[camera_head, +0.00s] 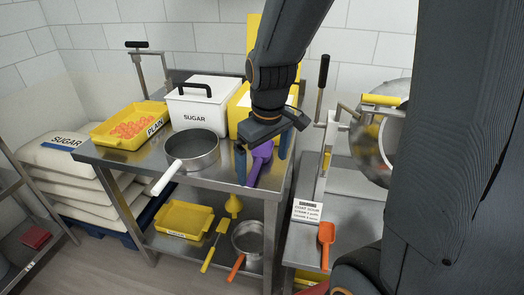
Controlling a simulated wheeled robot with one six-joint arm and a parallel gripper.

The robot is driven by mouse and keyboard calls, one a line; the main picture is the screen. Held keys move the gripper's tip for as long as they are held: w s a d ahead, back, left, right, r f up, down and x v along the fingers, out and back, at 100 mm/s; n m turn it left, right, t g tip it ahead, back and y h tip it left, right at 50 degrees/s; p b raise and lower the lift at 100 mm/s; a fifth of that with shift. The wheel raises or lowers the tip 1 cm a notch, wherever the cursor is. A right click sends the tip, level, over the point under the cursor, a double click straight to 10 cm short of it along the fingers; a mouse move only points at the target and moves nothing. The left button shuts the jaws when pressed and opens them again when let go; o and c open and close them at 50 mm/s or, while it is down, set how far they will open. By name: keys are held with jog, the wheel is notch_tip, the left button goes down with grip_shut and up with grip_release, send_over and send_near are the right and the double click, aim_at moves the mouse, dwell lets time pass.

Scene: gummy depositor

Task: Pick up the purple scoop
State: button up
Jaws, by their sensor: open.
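The purple scoop (260,157) is at the right side of the steel table's top, beneath my gripper. My gripper (263,174) points down over the table's right part. I cannot tell whether either finger touches the scoop. My gripper's body hides part of the scoop.
The steel table (228,174) also holds a pan (192,148) with a white handle, a white sugar box (198,107) and a yellow tray (102,138). An orange scoop (326,240) is on the right bench. Sugar sacks (75,160) are stacked at left.

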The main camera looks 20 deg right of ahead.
aim_at(255, 167)
jog(key=w+n, duration=0.2)
jog(key=w+n+g, duration=0.1)
jog(key=w+n, duration=0.1)
jog(key=w+r+n, duration=0.1)
jog(key=w+n, duration=0.1)
jog(key=shift+w+a+n+g, duration=0.2)
jog(key=shift+a+n+g, duration=0.05)
jog(key=shift+n+g, duration=0.05)
jog(key=shift+w+f, duration=0.1)
jog(key=shift+f, duration=0.35)
jog(key=shift+d+f+p, duration=0.15)
jog(key=shift+f+p, duration=0.9)
jog(key=shift+f, duration=2.3)
jog(key=shift+w, duration=0.1)
jog(key=shift+c, duration=0.3)
jog(key=c, duration=1.1)
